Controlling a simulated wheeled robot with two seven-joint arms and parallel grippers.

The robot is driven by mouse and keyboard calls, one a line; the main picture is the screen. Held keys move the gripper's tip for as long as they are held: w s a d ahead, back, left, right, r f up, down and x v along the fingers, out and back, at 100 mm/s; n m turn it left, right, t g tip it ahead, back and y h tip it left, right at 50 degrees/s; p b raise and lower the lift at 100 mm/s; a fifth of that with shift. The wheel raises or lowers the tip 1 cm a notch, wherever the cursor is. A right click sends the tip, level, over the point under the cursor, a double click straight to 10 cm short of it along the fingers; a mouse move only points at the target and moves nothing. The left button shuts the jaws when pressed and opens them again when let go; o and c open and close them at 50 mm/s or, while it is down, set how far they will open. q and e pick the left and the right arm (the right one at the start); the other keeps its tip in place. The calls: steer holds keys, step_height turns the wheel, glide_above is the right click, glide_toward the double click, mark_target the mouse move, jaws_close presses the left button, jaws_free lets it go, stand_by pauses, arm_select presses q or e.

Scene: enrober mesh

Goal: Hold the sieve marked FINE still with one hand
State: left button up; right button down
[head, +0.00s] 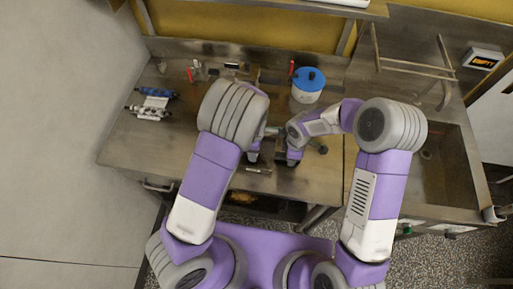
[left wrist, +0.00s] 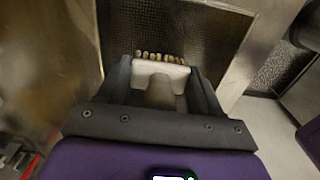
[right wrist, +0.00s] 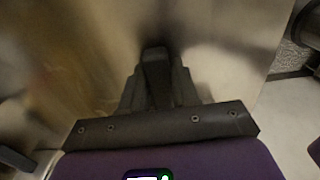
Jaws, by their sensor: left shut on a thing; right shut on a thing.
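My left gripper (left wrist: 160,75) is shut on a pale brush-like head (left wrist: 162,72) with a row of tan bristles, pointing at a dark mesh panel (left wrist: 205,35) in a metal frame. No FINE marking is readable in any view. My right gripper (right wrist: 155,75) is shut on a narrow dark thing (right wrist: 153,58), mostly hidden between its fingers; I cannot tell whether it is part of the sieve. In the head view both hands are close together over the middle of the worktop, and my left forearm hides much of what lies beneath.
A white pot with a blue lid (head: 308,80) stands at the back of the steel worktop (head: 125,145). A blue-and-white roller-like item (head: 155,98) lies at the left. A sink (head: 445,165) and a box marked EMPTY (head: 483,58) are at the right. The worktop's front left is clear.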

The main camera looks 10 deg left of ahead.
arm_select(q)
steer(key=shift+a, duration=0.45)
arm_select(e)
steer(key=shift+d, duration=0.15)
arm_select(q)
steer(key=shift+s+r, duration=0.1)
steer(key=shift+r, duration=2.85)
arm_select(e)
steer(key=shift+d, duration=0.1)
steer(key=c, duration=0.8)
jaws_free()
steer(key=shift+o, duration=0.2)
steer(key=shift+r, duration=0.1)
step_height(320, 180, up, 12)
